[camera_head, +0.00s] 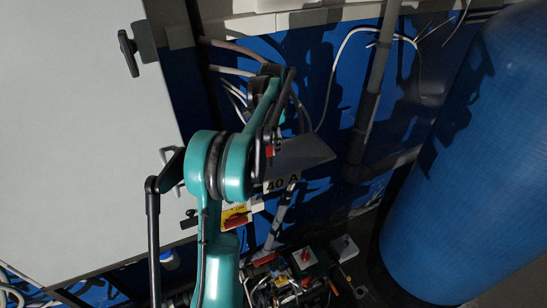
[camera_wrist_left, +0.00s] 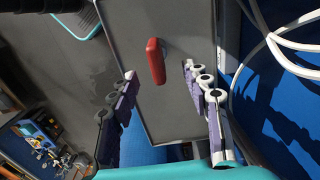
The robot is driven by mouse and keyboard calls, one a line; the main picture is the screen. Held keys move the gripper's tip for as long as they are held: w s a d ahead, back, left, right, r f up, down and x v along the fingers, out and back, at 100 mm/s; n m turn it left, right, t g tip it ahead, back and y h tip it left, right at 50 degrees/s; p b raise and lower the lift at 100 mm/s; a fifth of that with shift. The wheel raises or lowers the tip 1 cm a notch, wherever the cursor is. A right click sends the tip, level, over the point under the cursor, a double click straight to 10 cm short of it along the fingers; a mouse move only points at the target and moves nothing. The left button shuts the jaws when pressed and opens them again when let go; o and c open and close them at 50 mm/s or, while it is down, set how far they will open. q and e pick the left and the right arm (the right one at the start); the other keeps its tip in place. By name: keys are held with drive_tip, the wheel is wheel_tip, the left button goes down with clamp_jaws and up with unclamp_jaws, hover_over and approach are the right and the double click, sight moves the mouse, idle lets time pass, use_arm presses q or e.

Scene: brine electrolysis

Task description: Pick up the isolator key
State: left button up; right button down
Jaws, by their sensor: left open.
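The isolator key is a small red upright handle (camera_wrist_left: 155,62) on the face of a grey box (camera_wrist_left: 172,105) in the left wrist view. My left gripper (camera_wrist_left: 159,72) is open and empty. Its purple-padded fingers stand to either side of the key, apart from it. My right gripper is in neither view.
A large grey cabinet (camera_head: 75,130) with a black handle (camera_head: 128,53) stands at left. A blue tank (camera_head: 480,160) fills the right. Loose white cables (camera_head: 335,75) hang on the blue wall. Cluttered parts (camera_head: 290,285) lie below.

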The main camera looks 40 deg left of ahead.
sight(268, 156)
use_arm(q)
drive_tip(key=s+f, duration=0.1)
drive_tip(key=f+p, duration=0.1)
drive_tip(key=shift+s+a+f, duration=0.2)
drive_tip(key=shift+s+f, duration=0.15)
drive_tip(key=shift+f, duration=0.05)
drive_tip(key=f, duration=0.4)
drive_tip(key=shift+w+a+p, duration=0.15)
drive_tip(key=shift+a+p, duration=0.1)
drive_tip(key=shift+p, duration=0.15)
drive_tip(key=shift+f, duration=0.25)
drive_tip(key=shift+s, duration=0.25)
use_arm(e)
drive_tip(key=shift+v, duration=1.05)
use_arm(q)
drive_tip(key=shift+c, duration=0.4)
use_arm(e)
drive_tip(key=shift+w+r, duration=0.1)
use_arm(q)
drive_tip(key=shift+w, duration=0.1)
clamp_jaws()
